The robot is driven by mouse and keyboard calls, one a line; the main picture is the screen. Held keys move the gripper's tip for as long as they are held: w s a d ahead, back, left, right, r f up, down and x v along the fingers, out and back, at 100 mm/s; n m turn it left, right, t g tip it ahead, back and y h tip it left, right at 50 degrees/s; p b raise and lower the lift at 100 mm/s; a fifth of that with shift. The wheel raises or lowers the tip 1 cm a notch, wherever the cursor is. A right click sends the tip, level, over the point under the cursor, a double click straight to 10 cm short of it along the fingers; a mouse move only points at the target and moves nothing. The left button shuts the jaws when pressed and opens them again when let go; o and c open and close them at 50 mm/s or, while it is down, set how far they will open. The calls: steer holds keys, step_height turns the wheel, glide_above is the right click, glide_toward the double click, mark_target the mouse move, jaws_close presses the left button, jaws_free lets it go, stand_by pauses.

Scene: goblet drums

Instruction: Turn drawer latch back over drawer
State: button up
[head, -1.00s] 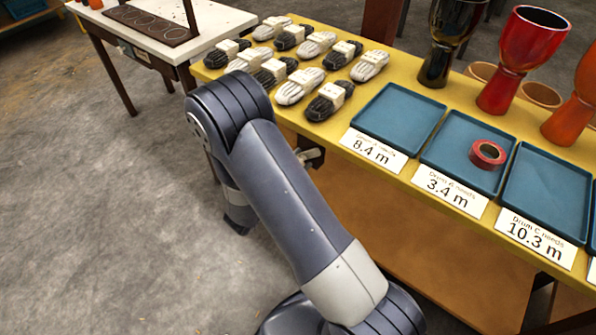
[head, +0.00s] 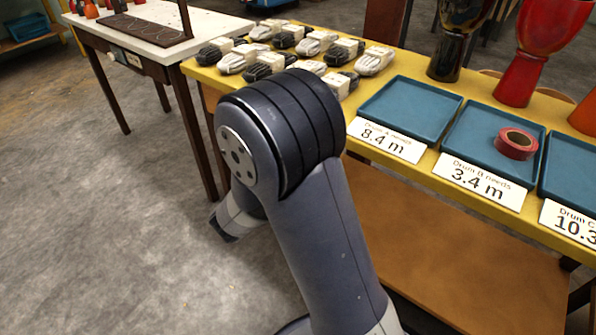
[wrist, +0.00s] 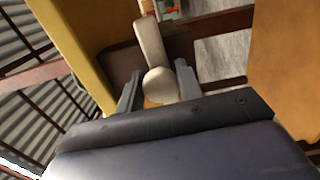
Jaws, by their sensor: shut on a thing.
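In the wrist view, my gripper (wrist: 158,80) has its two grey fingers on either side of a cream latch (wrist: 150,45). The latch has a round knob end between the fingers and a flat bar running up the picture. My gripper is shut on it. Behind the latch is a dark brown wooden rail (wrist: 210,22); I cannot tell the drawer's edges from it. In the head view my own arm hides the gripper and the latch.
The yellow bench (head: 205,74) carries several black and white rope bundles, blue trays (head: 410,106), a red tape roll (head: 516,144) and goblet drums (head: 522,80). An orange shelf (head: 460,240) lies below. A white table (head: 215,25) stands at left. The grey floor at left is clear.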

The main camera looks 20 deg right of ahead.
steer(key=shift+m, duration=0.3)
stand_by(0.4)
steer(key=o, duration=0.9)
steer(key=shift+a, duration=0.1)
steer(key=p+v, duration=0.2)
steer(key=v, duration=0.8)
steer(key=shift+s+a, duration=0.25)
steer(key=shift+b+x, duration=1.2)
steer(key=shift+x, duration=4.25)
